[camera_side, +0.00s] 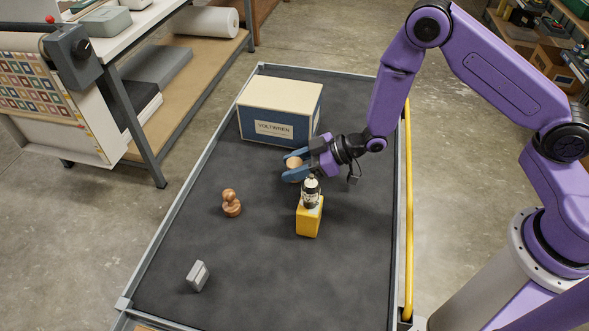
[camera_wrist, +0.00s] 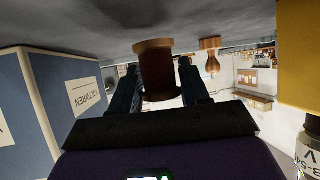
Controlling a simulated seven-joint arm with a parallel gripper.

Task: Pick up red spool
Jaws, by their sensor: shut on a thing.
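The red spool (camera_wrist: 157,72) has a dark red middle and pale wooden ends. In the wrist view it sits upright between the two blue fingers of my gripper (camera_wrist: 160,90), which is shut on it. In the side view the spool's round wooden top (camera_side: 293,163) shows between the fingertips of my gripper (camera_side: 297,165), just in front of the blue and white box. My fingers hide most of its red middle there. I cannot tell whether its lower end touches the dark mat.
A blue and white box (camera_side: 279,112) stands behind the spool. A yellow block (camera_side: 309,218) with a small labelled bottle (camera_side: 311,192) on it stands close in front. The mat's left front is mostly clear.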

